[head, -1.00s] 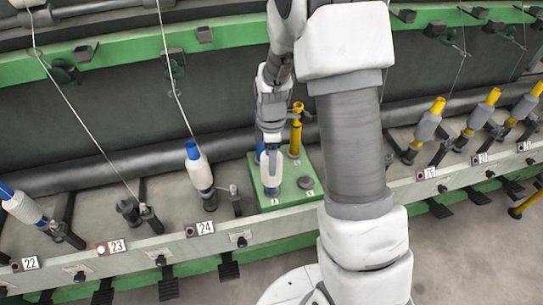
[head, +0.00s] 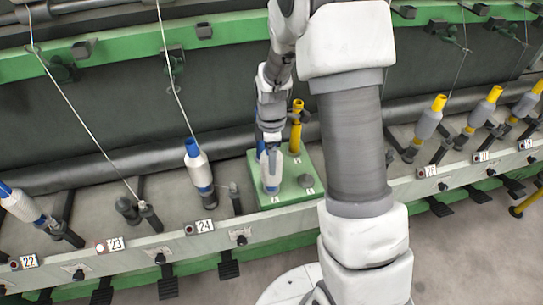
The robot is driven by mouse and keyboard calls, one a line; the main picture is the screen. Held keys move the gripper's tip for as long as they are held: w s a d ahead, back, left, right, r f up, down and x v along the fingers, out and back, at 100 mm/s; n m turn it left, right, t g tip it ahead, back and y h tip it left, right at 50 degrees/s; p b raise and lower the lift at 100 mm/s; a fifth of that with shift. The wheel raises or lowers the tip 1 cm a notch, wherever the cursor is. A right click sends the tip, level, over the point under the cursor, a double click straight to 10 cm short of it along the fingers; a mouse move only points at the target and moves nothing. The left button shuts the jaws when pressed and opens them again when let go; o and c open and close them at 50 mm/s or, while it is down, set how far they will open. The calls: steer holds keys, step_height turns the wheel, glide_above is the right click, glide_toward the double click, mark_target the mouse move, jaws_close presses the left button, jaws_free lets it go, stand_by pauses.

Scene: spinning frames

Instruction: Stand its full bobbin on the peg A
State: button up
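A white full bobbin (head: 271,178) with blue showing near its top stands upright at the front left corner of the green block (head: 290,193), just behind a small label that seems to read A. Peg A itself is hidden, so I cannot tell whether the bobbin is fully seated on it. My gripper (head: 271,148) points down at the bobbin's top from above. Its fingertips are too small and overlapped to show whether they still hold the bobbin.
A yellow tube (head: 296,130) stands at the block's back right. A short dark peg (head: 305,181) at the front right is bare. A white and blue bobbin (head: 199,170) stands left of the block at position 24. Other bobbins line the machine rail on both sides.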

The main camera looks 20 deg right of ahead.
steer(key=o, duration=1.6)
steer(key=shift+c, duration=0.2)
step_height(320, 180, up, 17)
steer(key=p, duration=0.2)
steer(key=shift+r, duration=0.2)
steer(key=s+r+m+t+p, duration=0.1)
steer(key=s+r+m+t, duration=0.1)
steer(key=s+r+m, duration=0.4)
steer(key=s+r+m+t+p, duration=0.1)
steer(key=s+r+m+t, duration=0.2)
steer(key=s, duration=1.1)
step_height(320, 180, up, 4)
steer(key=m, duration=0.6)
steer(key=shift+s+f+m+t, duration=0.15)
steer(key=shift+s+m+t, duration=0.15)
steer(key=shift+m, duration=0.1)
